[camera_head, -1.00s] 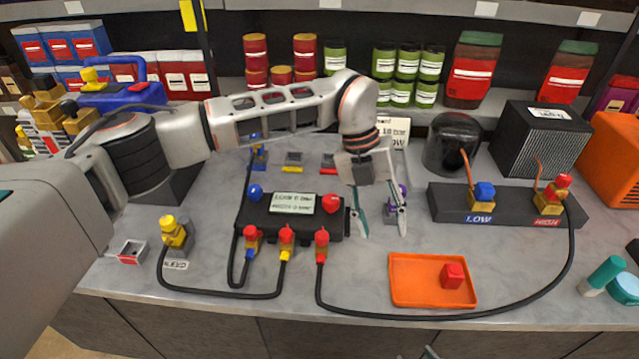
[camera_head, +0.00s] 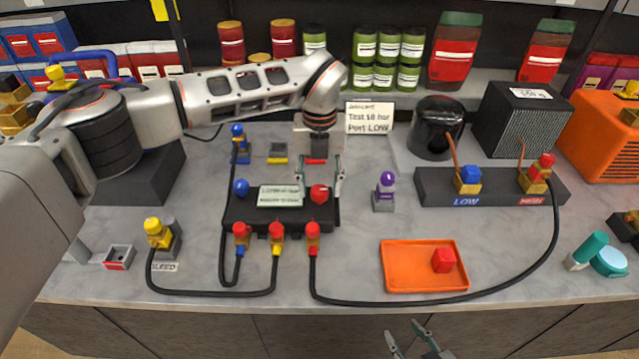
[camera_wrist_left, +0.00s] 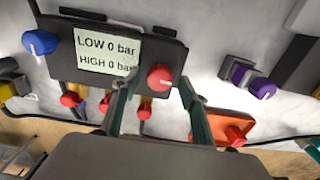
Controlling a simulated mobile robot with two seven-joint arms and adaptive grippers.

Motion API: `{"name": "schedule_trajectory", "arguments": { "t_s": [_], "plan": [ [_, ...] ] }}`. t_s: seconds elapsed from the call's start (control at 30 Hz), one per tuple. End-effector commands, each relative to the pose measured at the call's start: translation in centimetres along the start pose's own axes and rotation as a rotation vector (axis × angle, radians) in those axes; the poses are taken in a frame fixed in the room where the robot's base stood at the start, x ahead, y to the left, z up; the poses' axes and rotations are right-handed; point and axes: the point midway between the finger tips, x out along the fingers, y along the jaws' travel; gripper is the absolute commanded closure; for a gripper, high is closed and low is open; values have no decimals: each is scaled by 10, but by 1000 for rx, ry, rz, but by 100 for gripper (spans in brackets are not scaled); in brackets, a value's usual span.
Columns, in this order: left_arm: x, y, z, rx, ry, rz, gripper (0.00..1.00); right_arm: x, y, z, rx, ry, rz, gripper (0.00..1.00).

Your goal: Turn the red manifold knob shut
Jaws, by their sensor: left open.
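The red manifold knob (camera_head: 319,194) is at the right end of the black manifold (camera_head: 285,222), whose display reads LOW 0 bar, HIGH 0 bar in the left wrist view. My left gripper (camera_head: 320,184) is open, with its fingers to either side of the red knob. In the left wrist view the knob (camera_wrist_left: 160,77) shows between the fingertips (camera_wrist_left: 158,84); I cannot tell whether they touch it. The blue knob (camera_head: 241,187) is at the manifold's left end. My right gripper (camera_head: 410,340) is open and empty at the bottom edge, in front of the bench.
Black hoses run from red fittings (camera_head: 277,232) along the manifold's front. A purple-capped fitting (camera_head: 386,190) stands to the right. An orange tray (camera_head: 400,284) holds a red block (camera_head: 443,260). A sign (camera_head: 369,117) reads Test 10 bar, Port LOW.

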Motion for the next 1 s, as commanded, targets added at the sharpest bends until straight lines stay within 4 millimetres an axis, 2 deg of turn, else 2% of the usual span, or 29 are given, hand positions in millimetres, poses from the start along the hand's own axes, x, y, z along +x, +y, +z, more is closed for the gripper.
{"name": "schedule_trajectory", "arguments": {
  "t_s": [0.27, 0.3, 0.43, 0.47, 0.77, 1.0],
  "plan": [
    [3, 0, 0, 0, 0, 0, 56, 0, 0, 0, 0, 0, 0, 60],
    [3, 0, 0, 0, 0, 0, 59, 0, 0, 0, 0, 0, 0, 60],
    [3, 0, 0, 0, 0, 0, 93, 0, 0, 0, 0, 0, 0, 60],
    [3, 0, 0, 0, 0, 0, 95, 0, 0, 0, 0, 0, 0, 60],
    [3, 0, 0, 18, 1, 0, 95, 0, 0, -1, 0, 1, 0, 60],
    [2, 0, 0, 125, 0, 1, 95, 0, 0, -1, 0, 1, 0, 60]
  ]
}}
